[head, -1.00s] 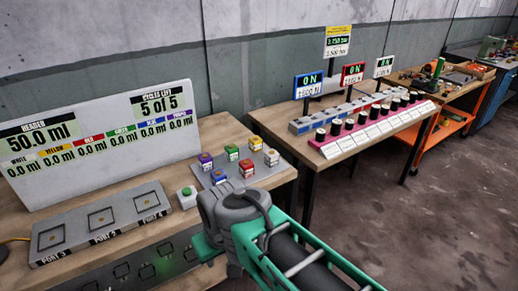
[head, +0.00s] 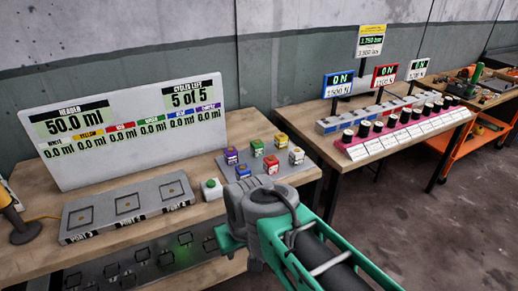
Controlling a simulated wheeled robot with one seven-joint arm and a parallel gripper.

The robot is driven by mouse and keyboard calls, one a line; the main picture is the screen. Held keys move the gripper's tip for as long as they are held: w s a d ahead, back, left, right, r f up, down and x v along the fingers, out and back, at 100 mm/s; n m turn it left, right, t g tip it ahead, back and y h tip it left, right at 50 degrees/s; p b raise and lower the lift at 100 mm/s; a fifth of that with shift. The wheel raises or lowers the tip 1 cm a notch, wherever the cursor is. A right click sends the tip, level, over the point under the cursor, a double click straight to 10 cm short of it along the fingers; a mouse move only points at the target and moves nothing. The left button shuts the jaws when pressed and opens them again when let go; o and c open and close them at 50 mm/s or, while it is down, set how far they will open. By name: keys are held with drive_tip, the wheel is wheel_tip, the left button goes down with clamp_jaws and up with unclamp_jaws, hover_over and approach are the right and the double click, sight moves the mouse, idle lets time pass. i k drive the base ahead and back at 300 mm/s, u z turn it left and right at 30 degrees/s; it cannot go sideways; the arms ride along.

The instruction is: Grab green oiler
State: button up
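The green oiler (head: 257,147) is a small square container with a green top. It stands upright on a grey tray (head: 299,171) at the right end of the near workbench, among several similar oilers. The purple oiler (head: 231,155) is to its left, the yellow (head: 281,140) to its right, and the blue (head: 243,171) and red (head: 271,164) in front. My green and grey arm reaches in from the lower right, its visible grey end in front of the tray. The fingers of my gripper do not show.
A white display board (head: 125,135) stands behind a grey three-port block (head: 128,208). A green button box (head: 211,188) sits left of the tray. A second workbench (head: 352,170) with a row of black-topped units is to the right. Bare floor (head: 420,235) lies on the right.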

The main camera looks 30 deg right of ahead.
sight(257, 147)
drive_tip(key=u, duration=3.9)
drive_tip(key=k, duration=2.25)
drive_tip(key=z, duration=1.2)
drive_tip(key=i, duration=0.5)
